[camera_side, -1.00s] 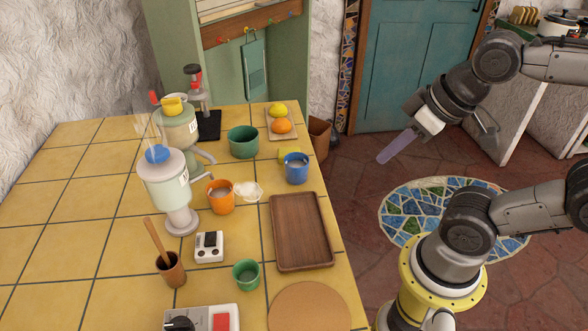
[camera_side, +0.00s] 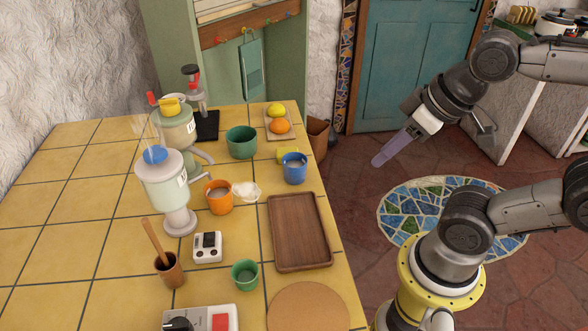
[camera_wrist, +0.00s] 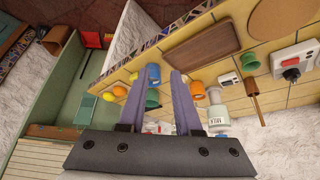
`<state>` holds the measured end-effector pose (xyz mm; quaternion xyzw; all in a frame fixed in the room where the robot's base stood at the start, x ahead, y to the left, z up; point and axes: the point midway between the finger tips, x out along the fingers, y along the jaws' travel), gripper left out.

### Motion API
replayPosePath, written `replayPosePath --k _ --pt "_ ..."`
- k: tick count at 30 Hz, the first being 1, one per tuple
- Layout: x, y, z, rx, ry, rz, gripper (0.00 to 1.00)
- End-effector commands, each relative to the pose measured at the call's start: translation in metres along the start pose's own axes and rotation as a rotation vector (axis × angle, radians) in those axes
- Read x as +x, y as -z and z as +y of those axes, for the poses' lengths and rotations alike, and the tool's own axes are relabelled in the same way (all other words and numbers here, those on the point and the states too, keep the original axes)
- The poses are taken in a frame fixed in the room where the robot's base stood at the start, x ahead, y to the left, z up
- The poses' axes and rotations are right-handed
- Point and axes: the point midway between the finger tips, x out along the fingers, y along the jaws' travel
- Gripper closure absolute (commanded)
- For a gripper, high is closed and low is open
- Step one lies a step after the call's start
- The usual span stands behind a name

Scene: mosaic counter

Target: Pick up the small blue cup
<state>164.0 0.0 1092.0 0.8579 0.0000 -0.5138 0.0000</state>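The small blue cup (camera_side: 294,168) stands upright on the yellow tiled counter, near its right edge, just beyond the brown tray. It also shows in the wrist view (camera_wrist: 153,73), beside the left finger. My gripper (camera_side: 379,162) hangs in the air to the right of the counter, apart from the cup. In the wrist view my gripper (camera_wrist: 164,76) has its two purple fingers spread with nothing held between them.
A brown wooden tray (camera_side: 299,232) lies in front of the cup. An orange cup (camera_side: 218,197), a large green bowl (camera_side: 242,142), a yellow sponge (camera_side: 286,153) and a fruit tray (camera_side: 280,135) stand around it. The space between gripper and counter is clear.

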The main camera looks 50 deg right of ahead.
Motion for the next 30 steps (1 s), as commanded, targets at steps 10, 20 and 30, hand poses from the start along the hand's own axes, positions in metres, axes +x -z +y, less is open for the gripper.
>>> replayPosePath --k 10,20,30 --pt "0.000 0.000 0.000 0.000 0.000 0.000 0.03" --pt "0.000 0.000 0.000 0.041 0.000 -0.002 0.00" --pt "-0.021 0.042 -0.005 0.737 0.004 -0.069 0.00"
